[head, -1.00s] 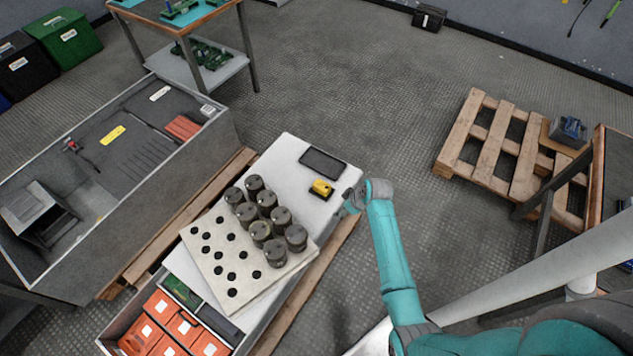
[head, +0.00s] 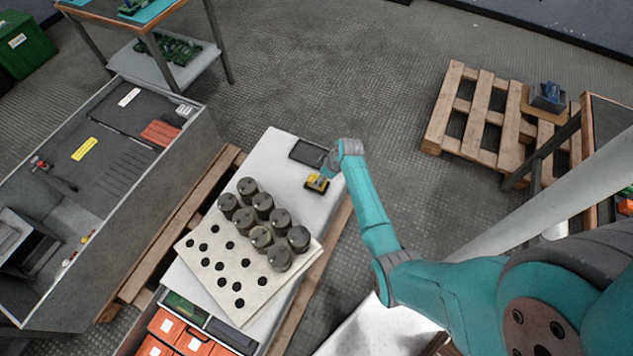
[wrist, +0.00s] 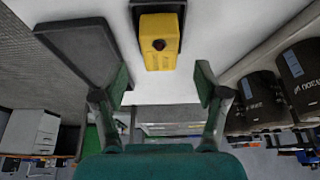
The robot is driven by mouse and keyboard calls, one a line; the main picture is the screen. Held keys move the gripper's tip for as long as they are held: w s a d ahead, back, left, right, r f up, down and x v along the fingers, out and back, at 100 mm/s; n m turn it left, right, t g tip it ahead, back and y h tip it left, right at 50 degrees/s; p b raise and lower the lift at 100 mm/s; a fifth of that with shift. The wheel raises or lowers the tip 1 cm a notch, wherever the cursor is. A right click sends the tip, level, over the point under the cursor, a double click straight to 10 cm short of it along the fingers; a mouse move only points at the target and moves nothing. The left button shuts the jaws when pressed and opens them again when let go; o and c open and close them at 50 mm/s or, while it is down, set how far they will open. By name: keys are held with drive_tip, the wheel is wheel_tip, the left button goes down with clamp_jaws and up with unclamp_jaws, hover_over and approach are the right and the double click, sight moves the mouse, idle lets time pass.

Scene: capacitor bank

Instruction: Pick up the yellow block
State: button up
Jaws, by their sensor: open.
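The yellow block (head: 317,182) sits in a small dark holder on the white top of the bench (head: 290,150). In the wrist view the yellow block (wrist: 170,42) shows near the top, with a dark round spot on its face. My gripper (wrist: 160,82) is open and empty, its two fingers spread apart. The block lies just beyond the fingertips, roughly centred between them. In the head view my gripper (head: 327,172) is right beside the block and partly covers it.
A dark flat tray (head: 308,153) lies close to the block; it also shows in the wrist view (wrist: 80,48). Several dark cylinders (head: 262,207) stand on a holed white board (head: 205,262) nearby. The floor to the right is clear up to a wooden pallet (head: 480,95).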

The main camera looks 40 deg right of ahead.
drive_tip(key=shift+x, duration=2.55)
drive_tip(key=shift+s, duration=0.15)
drive_tip(key=c, duration=1.3)
